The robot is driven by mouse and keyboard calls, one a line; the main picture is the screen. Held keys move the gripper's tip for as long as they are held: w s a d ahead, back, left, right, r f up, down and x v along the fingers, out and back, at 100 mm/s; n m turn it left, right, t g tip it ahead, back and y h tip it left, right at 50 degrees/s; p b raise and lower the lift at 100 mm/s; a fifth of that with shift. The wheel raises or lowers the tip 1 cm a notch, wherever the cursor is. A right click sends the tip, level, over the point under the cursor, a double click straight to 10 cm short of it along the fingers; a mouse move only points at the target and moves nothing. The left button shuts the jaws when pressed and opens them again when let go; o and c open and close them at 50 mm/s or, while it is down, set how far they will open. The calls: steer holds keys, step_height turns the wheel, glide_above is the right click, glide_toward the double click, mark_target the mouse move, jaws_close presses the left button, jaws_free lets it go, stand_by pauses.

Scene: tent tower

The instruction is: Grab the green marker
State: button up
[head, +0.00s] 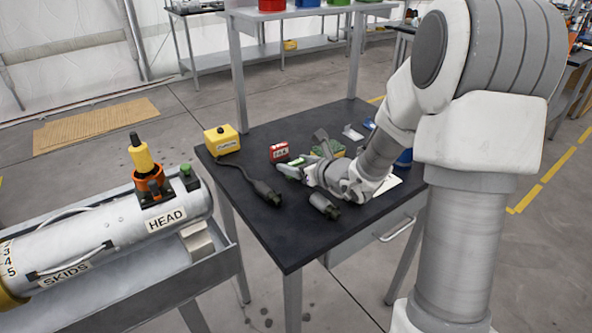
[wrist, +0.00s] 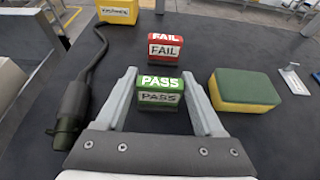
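The green marker (wrist: 160,90) is a small block with a green top and a "PASS" label, on the dark table. In the head view the green marker (head: 289,171) is partly covered by my gripper (head: 297,168). In the wrist view my gripper (wrist: 160,75) is open, with one grey finger on the left and one on the right of the marker. The fingers look very close to its sides; I cannot tell whether they touch it.
A red "FAIL" block (wrist: 165,48) stands just behind the marker. A green and yellow sponge (wrist: 245,91) lies to the right. A dark cable with a thick connector (wrist: 72,118) runs along the left from a yellow box (head: 221,139). Another dark connector (head: 324,206) lies near my wrist.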

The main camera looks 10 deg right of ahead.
steer(key=c, duration=0.9)
steer(key=shift+o, duration=0.2)
steer(key=shift+r, duration=0.15)
